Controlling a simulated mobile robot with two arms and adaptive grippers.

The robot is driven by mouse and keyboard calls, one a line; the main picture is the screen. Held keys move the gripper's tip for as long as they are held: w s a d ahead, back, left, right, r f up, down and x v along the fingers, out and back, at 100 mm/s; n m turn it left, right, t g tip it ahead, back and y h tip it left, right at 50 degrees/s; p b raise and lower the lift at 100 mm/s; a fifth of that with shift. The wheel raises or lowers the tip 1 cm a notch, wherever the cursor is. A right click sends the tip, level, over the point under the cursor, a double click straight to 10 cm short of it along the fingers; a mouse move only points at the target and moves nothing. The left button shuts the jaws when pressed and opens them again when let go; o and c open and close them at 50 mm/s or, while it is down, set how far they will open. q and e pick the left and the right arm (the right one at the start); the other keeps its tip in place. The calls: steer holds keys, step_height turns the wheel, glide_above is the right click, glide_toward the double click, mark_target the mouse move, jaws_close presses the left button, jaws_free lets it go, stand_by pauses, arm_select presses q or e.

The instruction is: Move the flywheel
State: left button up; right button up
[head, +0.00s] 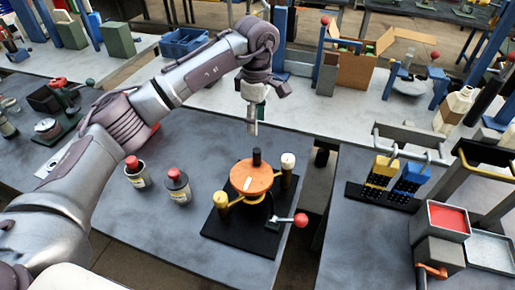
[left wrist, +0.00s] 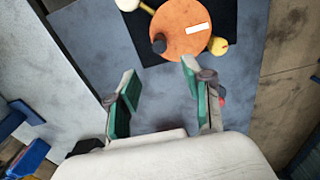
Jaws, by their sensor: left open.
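The flywheel seems to be the flat orange disc (head: 251,177) with a pale label, on a black base plate (head: 230,237) on the grey table. A black upright knob (head: 256,157) stands at its back edge. Yellow posts stand at its sides, and a red-ball lever (head: 300,220) is at the right. My left gripper (head: 253,126) is open and empty, pointing down above and behind the disc. In the left wrist view, its green-padded fingers (left wrist: 159,70) are spread over bare table, with the orange disc (left wrist: 180,30) beyond them, apart from it.
Two red-capped canisters (head: 178,187) (head: 136,172) stand left of the base plate. A gap separates this table from the right one, which holds a rack with yellow and blue blocks (head: 383,170) and a red-filled box (head: 447,217). Bare table lies in front of the canisters.

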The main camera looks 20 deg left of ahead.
mark_target(257, 150)
arm_select(q)
step_height(257, 150, down, 11)
steer(key=p, duration=0.3)
steer(key=shift+d+p, duration=0.1)
steer(key=shift+p, duration=0.25)
steer(key=shift+f, duration=0.5)
jaws_close()
